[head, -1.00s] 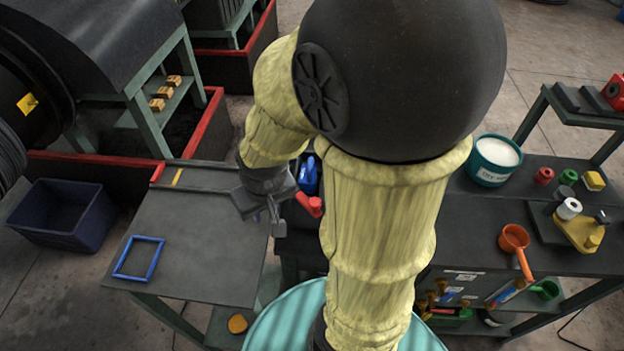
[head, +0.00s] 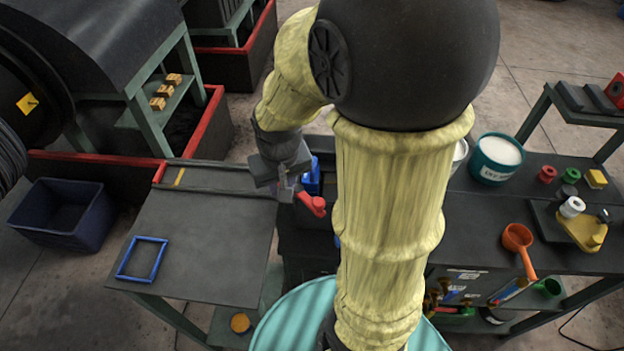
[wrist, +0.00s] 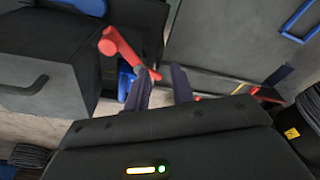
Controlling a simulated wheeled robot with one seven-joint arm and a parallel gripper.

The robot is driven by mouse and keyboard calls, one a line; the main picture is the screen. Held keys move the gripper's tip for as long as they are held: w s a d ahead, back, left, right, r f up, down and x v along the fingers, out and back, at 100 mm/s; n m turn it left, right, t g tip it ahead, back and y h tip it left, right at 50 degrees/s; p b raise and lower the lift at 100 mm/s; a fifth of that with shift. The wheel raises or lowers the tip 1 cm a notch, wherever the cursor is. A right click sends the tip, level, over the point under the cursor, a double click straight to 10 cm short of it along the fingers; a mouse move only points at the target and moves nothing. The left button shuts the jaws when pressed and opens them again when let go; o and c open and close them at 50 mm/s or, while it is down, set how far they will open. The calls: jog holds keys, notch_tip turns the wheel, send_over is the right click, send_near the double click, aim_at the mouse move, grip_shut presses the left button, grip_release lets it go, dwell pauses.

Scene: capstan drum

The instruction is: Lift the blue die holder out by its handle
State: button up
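The blue die holder (head: 312,180) sits in a dark housing just right of my gripper in the head view, partly hidden by my arm. A blue part (wrist: 126,84) shows beside the fingers in the wrist view; I cannot tell whether it is the same piece. A red handle-like bar (head: 312,204) with a round end sticks out next to the holder; it also shows in the wrist view (wrist: 122,50). My gripper (head: 286,192) is open, with two dark fingers apart in the wrist view (wrist: 162,76). The bar's lower end lies near the left fingertip; contact is unclear.
A dark table (head: 205,235) at left carries an empty blue square outline (head: 142,259). A dark blue bin (head: 62,215) stands on the floor. The right bench holds a teal bucket (head: 496,160) and an orange ladle (head: 518,240). Most of the left table is clear.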

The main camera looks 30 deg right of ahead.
jog(key=w+d+r+m+g+h+p, duration=0.1)
jog(key=w+d+r+m+g, duration=0.2)
jog(key=w+d, duration=0.7)
notch_tip(320, 180, up, 4)
jog(key=w+m, duration=0.1)
jog(key=m, duration=0.1)
jog(key=shift+r+m, duration=0.25)
jog(key=shift+m, duration=0.15)
jog(key=p, duration=0.4)
send_over(311, 177)
jog(key=w+d, duration=0.1)
jog(key=w, duration=0.2)
jog(key=f, duration=1.2)
jog(key=shift+d, duration=0.2)
jog(key=shift+s+f, duration=0.1)
jog(key=shift+f, duration=0.05)
jog(key=shift+f+p, duration=0.3)
jog(key=shift+s+d+f+p, duration=0.15)
jog(key=shift+f+p, duration=0.3)
jog(key=shift+f, duration=0.65)
jog(key=shift+s+d+f+p, duration=0.1)
jog(key=shift+f+p, duration=0.35)
jog(key=shift+f, duration=0.6)
